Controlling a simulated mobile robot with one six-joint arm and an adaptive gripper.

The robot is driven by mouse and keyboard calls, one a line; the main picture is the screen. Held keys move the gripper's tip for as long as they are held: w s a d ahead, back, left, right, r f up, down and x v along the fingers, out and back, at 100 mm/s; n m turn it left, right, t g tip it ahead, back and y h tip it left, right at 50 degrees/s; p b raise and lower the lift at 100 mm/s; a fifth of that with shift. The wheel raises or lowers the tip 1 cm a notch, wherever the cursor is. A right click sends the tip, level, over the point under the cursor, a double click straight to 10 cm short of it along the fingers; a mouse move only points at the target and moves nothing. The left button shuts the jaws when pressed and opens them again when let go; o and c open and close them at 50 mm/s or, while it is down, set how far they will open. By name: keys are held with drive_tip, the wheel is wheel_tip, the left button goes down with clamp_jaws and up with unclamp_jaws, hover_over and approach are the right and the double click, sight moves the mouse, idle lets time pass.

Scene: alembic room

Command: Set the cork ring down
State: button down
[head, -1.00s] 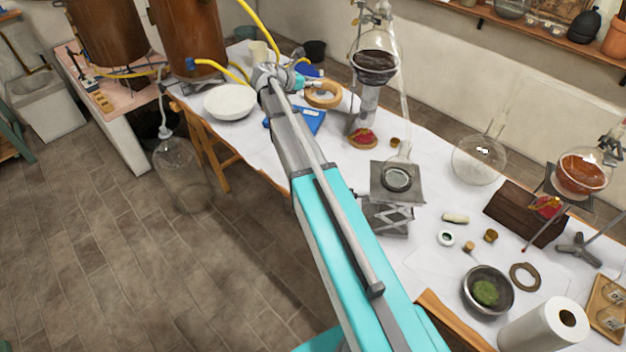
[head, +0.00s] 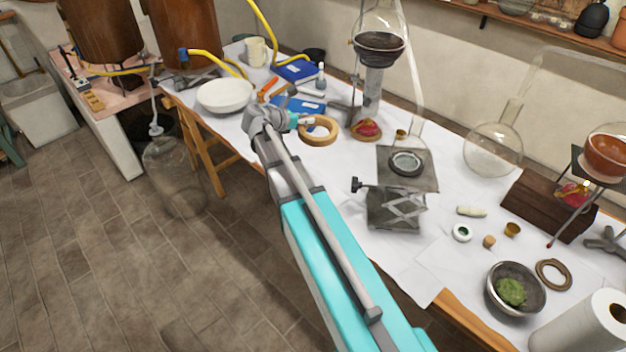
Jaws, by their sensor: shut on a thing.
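The cork ring (head: 320,142) is a thick tan ring in the head view, at the far end of my arm. My gripper (head: 304,121) is shut on its left side; the fingertips are small and partly hidden by the wrist. The ring lies roughly flat over the white-covered table (head: 345,166), left of a small cork stand with red stuff (head: 366,130). I cannot tell whether it touches the table.
Blue books (head: 298,104) lie behind the ring, and a white bowl (head: 225,96) stands to its left. A lab jack (head: 398,205) and tall glassware (head: 379,50) stand to the right. A dark ring (head: 553,275) lies at the front right. White cloth shows bare in front of the cork ring.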

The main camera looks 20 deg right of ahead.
drive_tip(key=s+a+f+b, duration=0.1)
drive_tip(key=s+f+b, duration=0.1)
drive_tip(key=f+b, duration=0.3)
drive_tip(key=s+a+f+n+t+b, duration=0.1)
drive_tip(key=s+a+f+b, duration=0.1)
drive_tip(key=f, duration=0.4)
drive_tip(key=s+b, duration=0.1)
drive_tip(key=b, duration=0.1)
drive_tip(key=shift+a+b, duration=0.2)
drive_tip(key=shift+b, duration=0.15)
drive_tip(key=shift+s, duration=0.1)
